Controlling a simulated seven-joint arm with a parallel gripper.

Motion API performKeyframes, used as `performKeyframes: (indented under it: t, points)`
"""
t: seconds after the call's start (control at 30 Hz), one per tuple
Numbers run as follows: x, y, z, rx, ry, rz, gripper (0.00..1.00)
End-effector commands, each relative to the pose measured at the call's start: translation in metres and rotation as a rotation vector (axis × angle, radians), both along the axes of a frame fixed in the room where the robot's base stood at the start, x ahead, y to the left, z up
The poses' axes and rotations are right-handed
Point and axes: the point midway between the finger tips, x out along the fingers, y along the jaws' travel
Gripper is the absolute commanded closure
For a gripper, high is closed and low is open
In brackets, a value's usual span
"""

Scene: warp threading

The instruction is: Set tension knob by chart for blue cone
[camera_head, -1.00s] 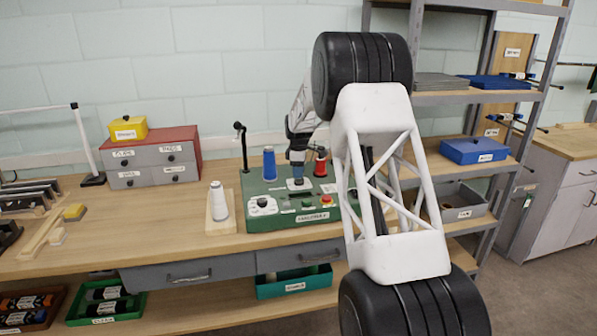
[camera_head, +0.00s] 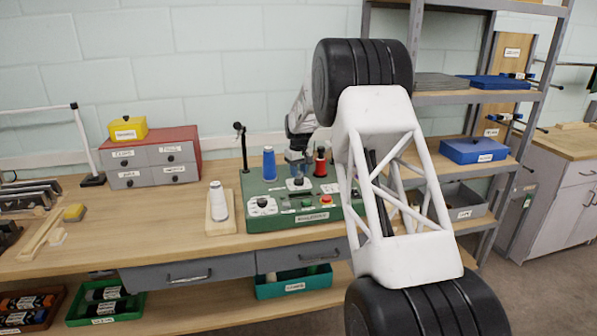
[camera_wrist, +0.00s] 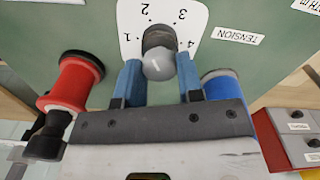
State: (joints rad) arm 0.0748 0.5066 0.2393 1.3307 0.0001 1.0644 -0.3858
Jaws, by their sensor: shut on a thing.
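The tension knob (camera_wrist: 158,52) is a dark round knob with a grey cap and a pale line, on a white dial plate (camera_wrist: 137,14) numbered 1 to 4. A TENSION label (camera_wrist: 235,36) is beside it. My gripper (camera_wrist: 159,66), with blue fingers, is shut on the knob; it also shows above the green panel in the head view (camera_head: 298,166). The blue cone (camera_head: 269,164) stands upright left of my gripper; it is partly hidden in the wrist view (camera_wrist: 220,84). The exact pointer setting is hard to read. No readable chart shows.
A red cone (camera_head: 320,161) stands close to the right of my gripper. The green panel (camera_head: 300,217) also carries another dial (camera_head: 262,204) and a red button (camera_head: 326,199). A white cone (camera_head: 219,201) stands on a wooden board left of it. A dark post (camera_head: 242,147) rises behind.

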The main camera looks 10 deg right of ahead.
Motion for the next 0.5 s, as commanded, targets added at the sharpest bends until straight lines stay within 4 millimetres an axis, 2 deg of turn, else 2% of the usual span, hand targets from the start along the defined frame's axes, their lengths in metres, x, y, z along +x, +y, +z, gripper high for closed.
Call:
performKeyframes:
  t: [0.5]
  points:
    - [-0.0007, -0.0011, 0.0006, 0.000, 0.002, -0.490, 0.89]
